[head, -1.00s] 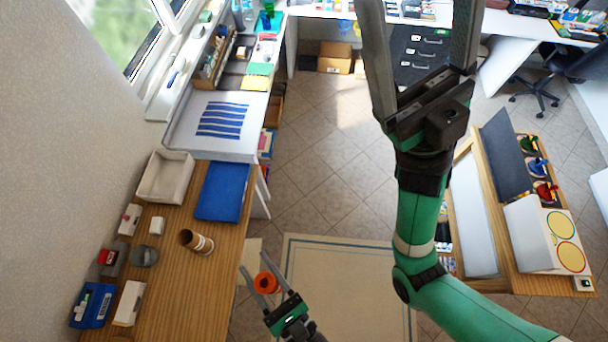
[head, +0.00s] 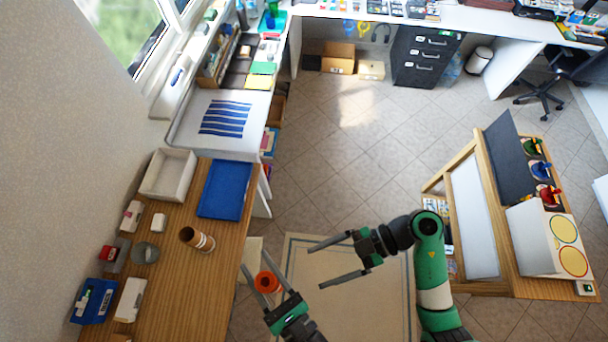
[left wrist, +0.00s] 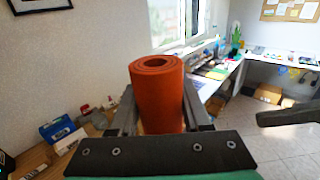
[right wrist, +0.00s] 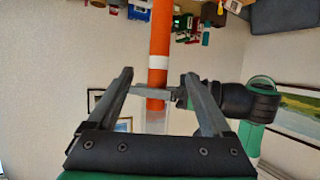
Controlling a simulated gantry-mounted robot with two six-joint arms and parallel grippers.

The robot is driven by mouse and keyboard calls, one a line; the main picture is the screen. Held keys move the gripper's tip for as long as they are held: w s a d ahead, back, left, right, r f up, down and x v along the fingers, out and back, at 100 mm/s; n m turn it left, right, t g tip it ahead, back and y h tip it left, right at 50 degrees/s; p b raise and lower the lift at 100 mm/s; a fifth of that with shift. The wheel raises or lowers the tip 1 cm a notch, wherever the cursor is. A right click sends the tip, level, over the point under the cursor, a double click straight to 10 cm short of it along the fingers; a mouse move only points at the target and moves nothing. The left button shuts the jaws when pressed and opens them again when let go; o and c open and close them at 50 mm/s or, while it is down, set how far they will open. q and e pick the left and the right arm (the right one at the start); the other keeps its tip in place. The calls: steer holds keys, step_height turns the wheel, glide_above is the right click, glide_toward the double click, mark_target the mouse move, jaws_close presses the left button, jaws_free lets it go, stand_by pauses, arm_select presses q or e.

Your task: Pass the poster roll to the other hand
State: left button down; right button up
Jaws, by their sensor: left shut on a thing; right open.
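The orange poster roll (head: 267,282) shows end-on in the head view. My left gripper (head: 263,281) is shut on it and holds it clear of the wooden table's right edge. In the left wrist view the roll (left wrist: 157,95) stands upright between the fingers. My right gripper (head: 318,264) is open and empty, to the right of the roll, with its fingers pointing left. In the right wrist view the roll (right wrist: 159,40), with white bands, lies beyond and between the open fingertips, apart from them. The left gripper (right wrist: 165,89) grips it there.
The wooden table (head: 180,300) at left holds a brown tube (head: 197,239), a white bin (head: 168,175), a blue tray (head: 224,190) and small boxes. Floor in the middle is clear.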

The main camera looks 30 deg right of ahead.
steer(key=x, duration=1.2)
steer(key=shift+w, duration=0.1)
steer(key=shift+r, duration=0.1)
jaws_close()
arm_select(q)
steer(key=shift+c, duration=1.4)
jaws_free()
